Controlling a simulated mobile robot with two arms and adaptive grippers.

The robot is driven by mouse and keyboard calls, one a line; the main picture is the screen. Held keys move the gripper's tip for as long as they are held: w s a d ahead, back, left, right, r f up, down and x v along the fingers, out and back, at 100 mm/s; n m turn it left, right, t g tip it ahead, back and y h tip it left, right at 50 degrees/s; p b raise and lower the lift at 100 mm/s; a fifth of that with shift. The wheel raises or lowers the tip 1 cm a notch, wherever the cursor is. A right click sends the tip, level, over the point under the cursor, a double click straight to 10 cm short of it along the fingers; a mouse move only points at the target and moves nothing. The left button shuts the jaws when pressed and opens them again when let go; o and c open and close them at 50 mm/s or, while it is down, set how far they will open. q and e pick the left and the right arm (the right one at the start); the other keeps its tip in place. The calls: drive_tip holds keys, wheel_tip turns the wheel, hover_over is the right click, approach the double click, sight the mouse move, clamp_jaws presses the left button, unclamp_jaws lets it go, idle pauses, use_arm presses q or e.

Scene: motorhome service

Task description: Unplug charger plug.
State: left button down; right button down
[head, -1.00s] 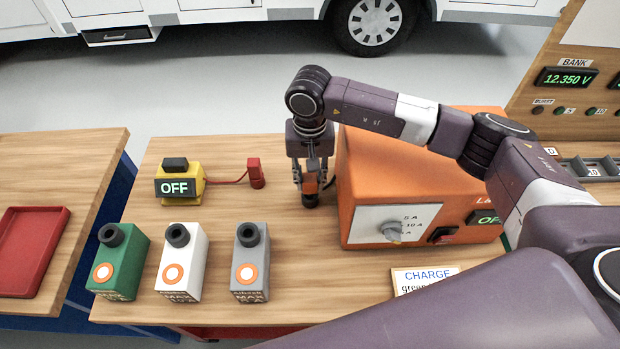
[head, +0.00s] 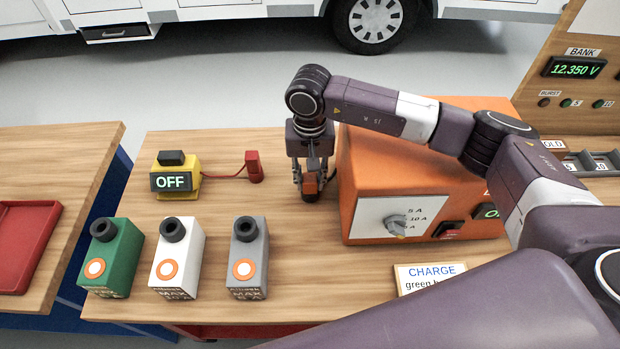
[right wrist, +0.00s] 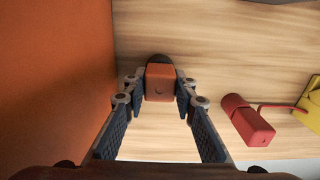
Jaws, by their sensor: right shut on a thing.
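An orange charger plug (head: 310,187) with a dark end is between the fingers of my right gripper (head: 311,180), left of the orange charger box (head: 420,165). In the right wrist view the plug (right wrist: 160,83) sits at the tips of my right gripper (right wrist: 160,88), which is shut on it. The plug's dark end (right wrist: 159,59) shows just past it, over the wooden bench. I cannot tell whether the plug touches the bench. My left gripper is not in view.
Green, white and grey batteries (head: 112,258) (head: 180,258) (head: 247,258) stand on the bench (head: 300,285). A yellow meter (head: 178,177) reading OFF has a red lead to a red block (head: 253,167). A CHARGE card (head: 430,277) stands in front of the charger.

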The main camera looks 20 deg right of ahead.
drive_tip(key=c, duration=1.5)
unclamp_jaws()
drive_tip(key=shift+f, duration=0.1)
wheel_tip(320, 180, up, 12)
